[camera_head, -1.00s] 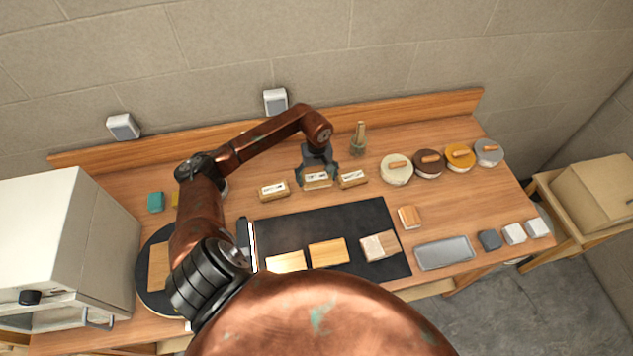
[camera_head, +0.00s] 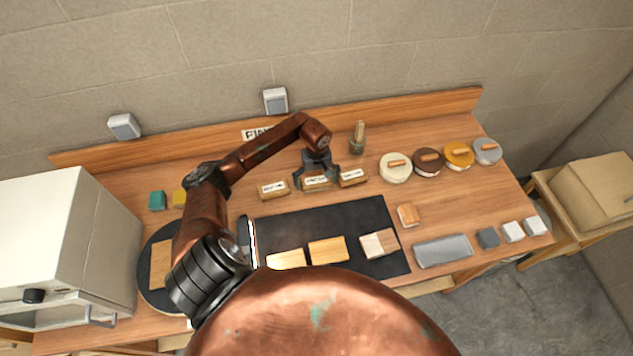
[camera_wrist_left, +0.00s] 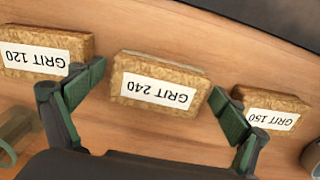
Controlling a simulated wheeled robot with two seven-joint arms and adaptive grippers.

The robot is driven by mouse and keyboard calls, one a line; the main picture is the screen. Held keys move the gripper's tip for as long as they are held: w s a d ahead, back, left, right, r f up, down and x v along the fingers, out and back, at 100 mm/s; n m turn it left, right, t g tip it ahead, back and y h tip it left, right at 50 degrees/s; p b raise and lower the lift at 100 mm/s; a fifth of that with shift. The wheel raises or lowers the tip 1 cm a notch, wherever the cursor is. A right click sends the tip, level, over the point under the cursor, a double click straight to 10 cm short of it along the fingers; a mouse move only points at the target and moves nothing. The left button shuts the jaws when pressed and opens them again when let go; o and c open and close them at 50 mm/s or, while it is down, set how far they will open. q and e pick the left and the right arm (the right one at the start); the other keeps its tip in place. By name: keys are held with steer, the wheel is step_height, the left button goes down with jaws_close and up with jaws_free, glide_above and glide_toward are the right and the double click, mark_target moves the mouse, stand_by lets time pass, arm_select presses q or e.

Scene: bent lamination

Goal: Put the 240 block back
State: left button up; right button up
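The 240 block (camera_head: 316,184) is a tan, cork-like block with a white label, in the middle of a row of three on the wooden table, behind the black mat (camera_head: 350,215). In the left wrist view its label reads GRIT 240 (camera_wrist_left: 158,80), upside down. My left gripper (camera_head: 316,178) is open around this block. In the wrist view the green-padded fingers (camera_wrist_left: 158,88) stand on either side, with a small gap each side. The GRIT 120 block (camera_wrist_left: 40,50) and GRIT 150 block (camera_wrist_left: 270,108) lie close outside the fingers. My right gripper is not in view.
Light wooden pieces (camera_head: 327,250) lie on the mat. Several round lidded containers (camera_head: 395,168) stand at the back right. A white oven-like box (camera_head: 60,240) stands at the left. A brush holder (camera_head: 357,145) is behind the blocks.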

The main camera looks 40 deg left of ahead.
mark_target(317, 182)
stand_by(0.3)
arm_select(q)
steer(key=shift+r+p, duration=0.25)
steer(key=shift+p, duration=0.05)
step_height(317, 182, up, 12)
steer(key=b, duration=0.3)
steer(key=shift+f, duration=0.1)
